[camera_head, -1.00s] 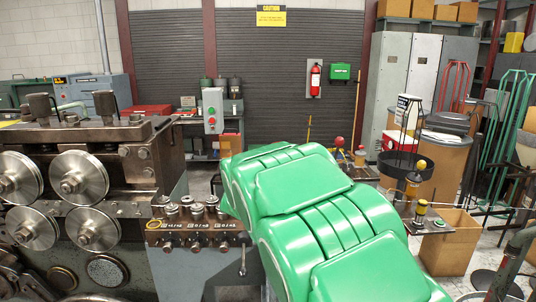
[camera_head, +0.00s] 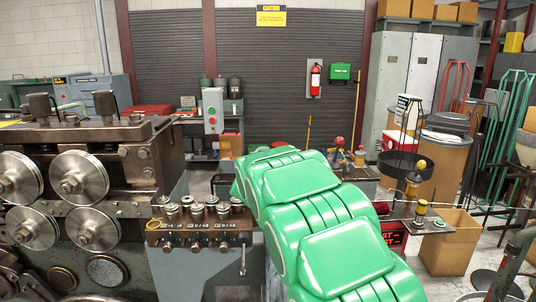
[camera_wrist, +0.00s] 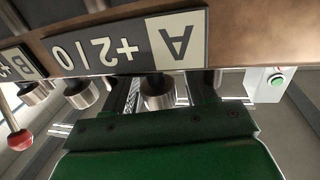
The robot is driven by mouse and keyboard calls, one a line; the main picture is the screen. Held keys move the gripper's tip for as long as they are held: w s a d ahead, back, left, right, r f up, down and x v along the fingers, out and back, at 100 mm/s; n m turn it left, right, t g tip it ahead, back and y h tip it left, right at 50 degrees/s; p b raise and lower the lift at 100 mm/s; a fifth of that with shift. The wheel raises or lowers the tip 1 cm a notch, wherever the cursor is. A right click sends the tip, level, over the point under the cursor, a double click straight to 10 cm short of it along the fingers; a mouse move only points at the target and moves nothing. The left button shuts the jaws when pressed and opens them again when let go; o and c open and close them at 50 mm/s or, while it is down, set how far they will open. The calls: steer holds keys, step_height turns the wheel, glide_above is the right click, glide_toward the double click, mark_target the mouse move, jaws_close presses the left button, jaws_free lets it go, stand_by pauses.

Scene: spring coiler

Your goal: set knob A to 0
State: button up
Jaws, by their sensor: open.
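In the wrist view a plate reading A +2/0, upside down, is fixed to a brown panel (camera_wrist: 235,22). A round metal knob A (camera_wrist: 157,92) is beside this plate. My gripper (camera_wrist: 165,98) is open, with one dark finger on each side of the knob. I cannot tell whether either finger touches it. The knob's pointer or setting is not readable. A second knob (camera_wrist: 82,94) lies to the left, near the B plate (camera_wrist: 18,64). In the head view the row of knobs (camera_head: 197,212) stands on the coiler's front panel, and my green arm hides the gripper.
The coiler's large rollers (camera_head: 80,177) are left of the knobs. A thin lever (camera_head: 243,262) hangs at the panel's right end. A red-balled lever (camera_wrist: 20,140) is at the wrist view's left. A cardboard box (camera_head: 450,243) stands on the right.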

steer(key=shift+w, duration=0.2)
steer(key=c, duration=0.9)
steer(key=shift+r, duration=0.1)
steer(key=shift+c, duration=0.2)
steer(key=shift+r+n+t+y, duration=0.25)
steer(key=shift+n+y, duration=0.35)
steer(key=shift+y, duration=0.3)
steer(key=shift+a+f+n+y, duration=0.1)
steer(key=shift+a+n+y, duration=0.1)
steer(key=shift+n+y, duration=0.9)
steer(key=shift+a+f+n+y, duration=0.15)
steer(key=shift+n+y, duration=0.45)
steer(key=shift+y, duration=1)
steer(key=o, duration=0.9)
steer(key=shift+o, duration=0.2)
steer(key=shift+s, duration=0.2)
